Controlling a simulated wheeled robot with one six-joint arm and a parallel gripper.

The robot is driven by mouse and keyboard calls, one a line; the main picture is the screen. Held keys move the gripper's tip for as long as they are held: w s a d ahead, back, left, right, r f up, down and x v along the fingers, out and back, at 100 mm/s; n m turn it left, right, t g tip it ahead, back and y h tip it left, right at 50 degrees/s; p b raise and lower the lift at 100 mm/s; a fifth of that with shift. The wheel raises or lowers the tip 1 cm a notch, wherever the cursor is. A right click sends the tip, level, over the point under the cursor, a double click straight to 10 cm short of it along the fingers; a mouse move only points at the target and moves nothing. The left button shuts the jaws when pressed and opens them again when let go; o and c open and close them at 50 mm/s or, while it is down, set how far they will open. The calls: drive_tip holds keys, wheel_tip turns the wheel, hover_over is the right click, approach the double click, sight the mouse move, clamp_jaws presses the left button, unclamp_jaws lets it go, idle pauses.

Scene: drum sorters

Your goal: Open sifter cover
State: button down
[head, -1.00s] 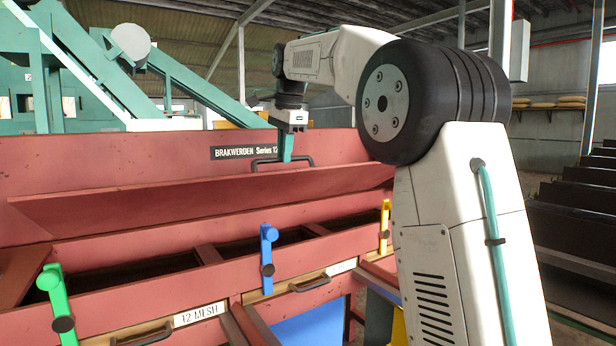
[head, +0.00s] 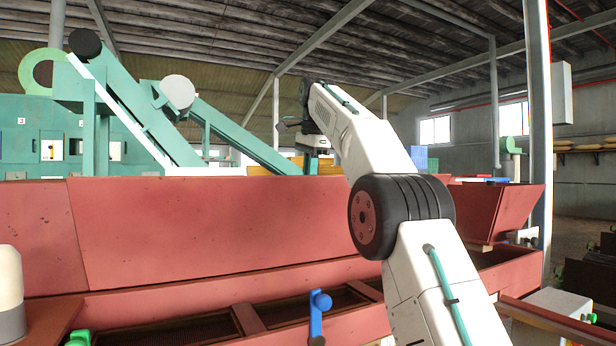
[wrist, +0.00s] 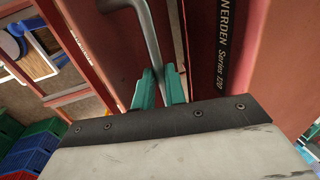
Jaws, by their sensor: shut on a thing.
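The sifter's red cover (head: 205,232) stands raised and leaning back above the red body in the head view. The cover's grey bar handle (wrist: 150,35) shows in the wrist view, beside the dark "Series 120" label (wrist: 222,50). My gripper (wrist: 160,76) has its teal fingers shut on this handle. In the head view my wrist is over the cover's upper edge, and the fingers and handle are hidden behind the cover. Below the cover, the open sifter bed (head: 170,333) shows dark mesh between red crossbars.
A blue lever (head: 318,312) stands on the sifter's front rail, with a green lever (head: 78,338) at the lower left. A red hopper-like end (head: 492,212) rises at the right. Teal conveyors (head: 130,110) stand behind. Several green and blue crates show in the wrist view.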

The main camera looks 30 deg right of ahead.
drive_tip(key=shift+w+f, duration=0.3)
drive_tip(key=shift+w, duration=0.65)
drive_tip(key=c, duration=1.6)
unclamp_jaws()
drive_tip(key=shift+d, duration=0.1)
drive_tip(key=shift+o, duration=0.7)
drive_tip(key=shift+w+f, duration=0.1)
drive_tip(key=shift+w, duration=0.1)
drive_tip(key=shift+s+r, duration=0.15)
drive_tip(key=shift+r, duration=0.05)
